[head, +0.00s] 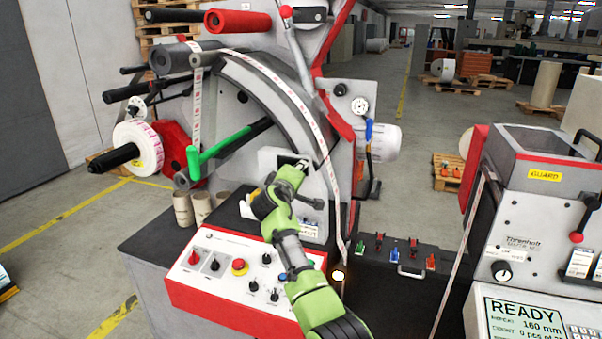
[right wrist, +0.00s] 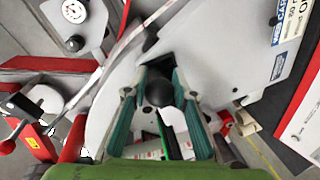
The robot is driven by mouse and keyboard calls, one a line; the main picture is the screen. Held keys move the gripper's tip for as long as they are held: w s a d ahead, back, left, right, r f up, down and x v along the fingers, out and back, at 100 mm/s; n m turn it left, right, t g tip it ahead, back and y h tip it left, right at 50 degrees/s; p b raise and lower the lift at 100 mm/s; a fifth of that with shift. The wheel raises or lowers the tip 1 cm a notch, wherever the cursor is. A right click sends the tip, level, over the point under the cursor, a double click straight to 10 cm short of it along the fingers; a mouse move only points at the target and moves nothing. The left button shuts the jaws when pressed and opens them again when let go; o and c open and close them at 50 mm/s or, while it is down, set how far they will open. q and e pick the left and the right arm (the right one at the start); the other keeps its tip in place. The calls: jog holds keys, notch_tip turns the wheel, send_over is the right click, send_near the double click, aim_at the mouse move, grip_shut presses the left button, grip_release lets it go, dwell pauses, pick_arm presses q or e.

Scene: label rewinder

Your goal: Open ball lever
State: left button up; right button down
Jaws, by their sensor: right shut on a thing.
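My right gripper (head: 298,168) reaches up from below to the pale recessed housing on the front of the rewinder (head: 240,75). In the right wrist view, its two teal-lined fingers (right wrist: 163,88) stand on either side of a dark ball knob (right wrist: 160,92), and the gripper is shut on it. The ball is mostly hidden behind the fingers in the head view, so the lever's angle cannot be told. A dark handle (head: 312,203) sits just below the gripper. My left gripper is not in view.
A green lever (head: 205,152) and a label roll (head: 138,146) are at the left. A paper web (head: 322,140) runs close right of the gripper. A printer-like machine (head: 540,200) stands at the right.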

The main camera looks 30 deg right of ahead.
jog(key=shift+w+a+r, duration=0.2)
jog(key=shift+a+r, duration=0.2)
jog(key=shift+r, duration=0.05)
jog(key=c, duration=1.8)
grip_release()
jog(key=shift+o, duration=1.2)
jog(key=shift+w+a+f, duration=0.1)
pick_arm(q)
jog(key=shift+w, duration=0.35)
pick_arm(e)
jog(key=shift+w+a+f, duration=0.15)
jog(key=shift+s+a, duration=0.1)
jog(key=shift+s, duration=0.25)
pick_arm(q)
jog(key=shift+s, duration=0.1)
pick_arm(e)
jog(key=v, duration=1.1)
jog(key=shift+a, duration=0.2)
